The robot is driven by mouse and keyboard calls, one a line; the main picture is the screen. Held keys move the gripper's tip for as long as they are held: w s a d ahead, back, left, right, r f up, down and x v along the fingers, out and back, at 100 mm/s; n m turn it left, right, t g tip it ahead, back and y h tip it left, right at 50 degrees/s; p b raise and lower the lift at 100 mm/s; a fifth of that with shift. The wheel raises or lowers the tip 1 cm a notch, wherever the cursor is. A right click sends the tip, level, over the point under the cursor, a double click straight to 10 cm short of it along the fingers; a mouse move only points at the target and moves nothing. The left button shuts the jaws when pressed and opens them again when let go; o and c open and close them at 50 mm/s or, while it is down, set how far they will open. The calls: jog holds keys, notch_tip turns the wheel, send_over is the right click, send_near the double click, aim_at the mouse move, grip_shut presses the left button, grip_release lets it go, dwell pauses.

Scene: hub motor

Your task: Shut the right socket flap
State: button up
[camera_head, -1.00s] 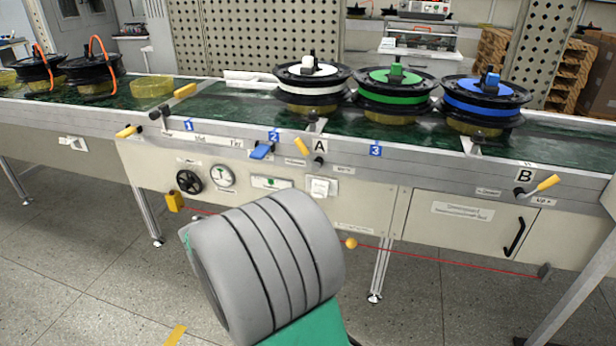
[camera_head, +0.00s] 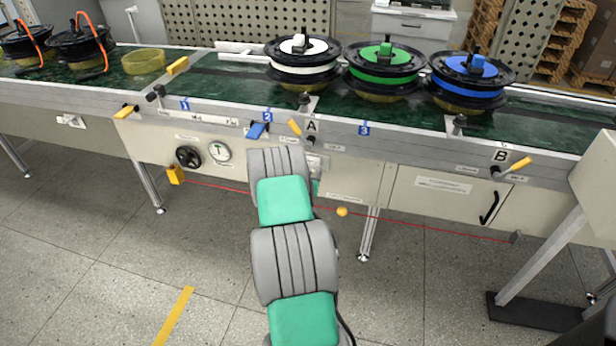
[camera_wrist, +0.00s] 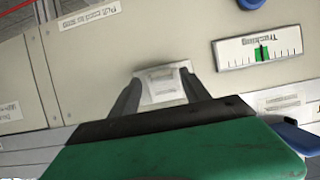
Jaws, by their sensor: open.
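The white socket box (camera_wrist: 163,86) sits on the cream front panel, and its cover stands out along one edge in the wrist view. I cannot tell the right flap from the left one or how far it is open. In the head view only a bit of the socket (camera_head: 316,161) shows beside my arm. My gripper (camera_wrist: 160,78) is open, its two dark fingers on either side of the socket in the wrist view. I cannot tell whether they touch it. In the head view my arm hides the gripper.
A tracking gauge (camera_wrist: 260,49) is beside the socket. Wheel hubs stand on the green conveyor (camera_head: 220,82). The floor in front is clear.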

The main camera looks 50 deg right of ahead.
jog(key=shift+s, duration=0.1)
grip_shut()
dwell(0.5)
